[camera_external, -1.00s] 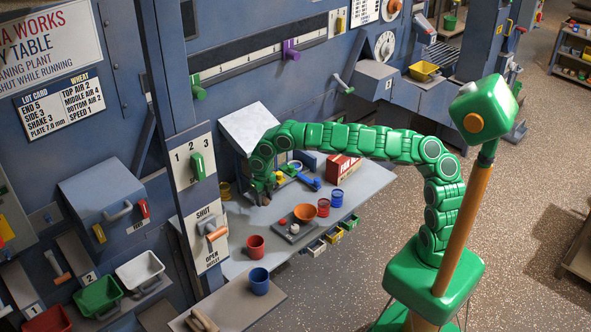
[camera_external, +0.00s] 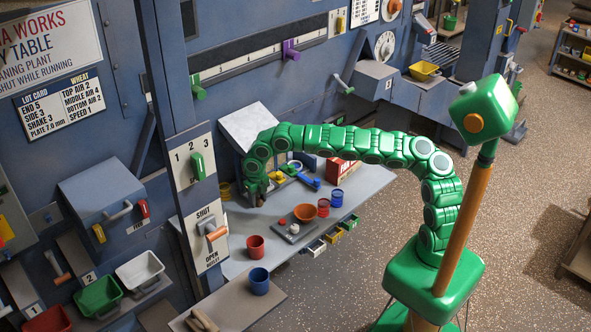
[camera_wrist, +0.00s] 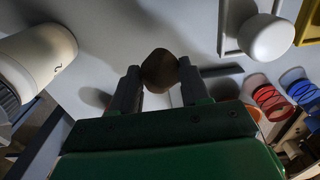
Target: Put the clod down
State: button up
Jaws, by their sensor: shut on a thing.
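The clod (camera_wrist: 160,71) is a brown, rounded lump between the two fingertips in the wrist view. My gripper (camera_wrist: 157,80) is shut on it, with a dark finger on each side. A shadow lies on the pale table close by. In the external view my gripper (camera_external: 256,194) is over the far left part of the grey table (camera_external: 362,184). The clod is too small and hidden to make out there. I cannot tell whether it touches the table.
A red cup (camera_external: 255,247), an orange bowl (camera_external: 305,212) and a small scale (camera_external: 292,231) stand on the table. Red (camera_external: 323,207) and blue (camera_external: 337,198) cups stand to the right. A white cylinder (camera_wrist: 38,55) is left of my gripper in the wrist view.

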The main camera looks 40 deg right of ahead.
send_over(250, 216)
jog(key=shift+s+a+f, duration=0.1)
jog(key=shift+f, duration=1.2)
jog(key=shift+s+f, duration=0.1)
jog(key=shift+f, duration=2.7)
jog(key=o, duration=1.2)
jog(key=shift+f, duration=0.1)
notch_tip(250, 216, up, 12)
jog(key=shift+r, duration=0.15)
